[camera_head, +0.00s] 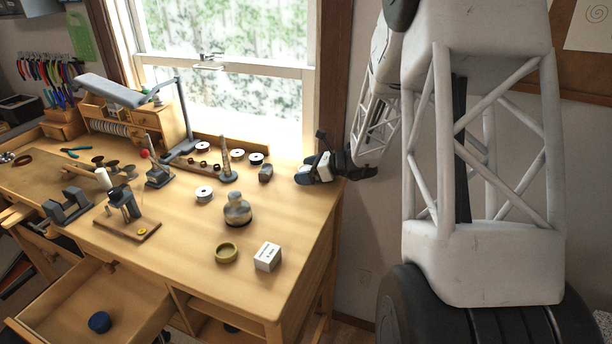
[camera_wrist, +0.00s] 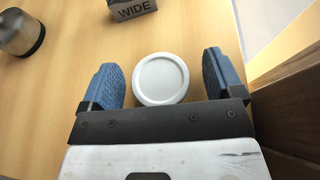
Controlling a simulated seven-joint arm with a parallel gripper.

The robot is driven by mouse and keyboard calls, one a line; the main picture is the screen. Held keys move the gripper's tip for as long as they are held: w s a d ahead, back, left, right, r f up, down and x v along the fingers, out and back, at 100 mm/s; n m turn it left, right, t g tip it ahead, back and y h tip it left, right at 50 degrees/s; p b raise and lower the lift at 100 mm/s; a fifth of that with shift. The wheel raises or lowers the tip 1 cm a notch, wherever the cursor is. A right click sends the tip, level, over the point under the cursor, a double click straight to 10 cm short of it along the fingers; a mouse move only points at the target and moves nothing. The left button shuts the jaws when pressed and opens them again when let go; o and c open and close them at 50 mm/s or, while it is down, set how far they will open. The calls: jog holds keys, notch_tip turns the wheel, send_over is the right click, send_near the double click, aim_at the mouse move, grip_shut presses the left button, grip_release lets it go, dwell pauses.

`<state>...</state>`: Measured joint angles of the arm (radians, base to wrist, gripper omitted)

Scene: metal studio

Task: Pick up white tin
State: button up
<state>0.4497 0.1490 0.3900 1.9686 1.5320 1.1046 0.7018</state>
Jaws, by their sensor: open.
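The white tin (camera_wrist: 160,79) is a round, flat-topped can in the wrist view. It stands on the wooden bench between the two blue fingers of my gripper (camera_wrist: 164,80). The fingers are open, with a gap to the tin on each side; the gap looks smaller on the left. In the head view my gripper (camera_head: 313,173) is low over the bench's right end. A small white patch shows beside its blue finger there, but I cannot tell whether it is the tin.
A dark block marked WIDE (camera_wrist: 131,8) stands beyond the tin. A glass jar (camera_wrist: 20,33) is at the upper left; it shows mid-bench in the head view (camera_head: 237,211). A white box (camera_head: 267,257) and a yellowish ring (camera_head: 226,253) lie near the front. The bench edge is close on the right.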

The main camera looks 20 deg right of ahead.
aim_at(306, 169)
jog(key=shift+c, duration=0.5)
jog(key=c, duration=0.9)
jog(key=shift+c, duration=0.2)
jog(key=shift+r, duration=0.1)
jog(key=shift+r, duration=0.75)
notch_tip(306, 169, up, 2)
jog(key=shift+r, duration=0.1)
jog(key=s+a, duration=0.1)
jog(key=s, duration=0.4)
jog(key=s+a, duration=0.1)
jog(key=s, duration=0.4)
jog(key=s+a+r, duration=0.1)
jog(key=s, duration=0.4)
jog(key=shift+s+a, duration=0.3)
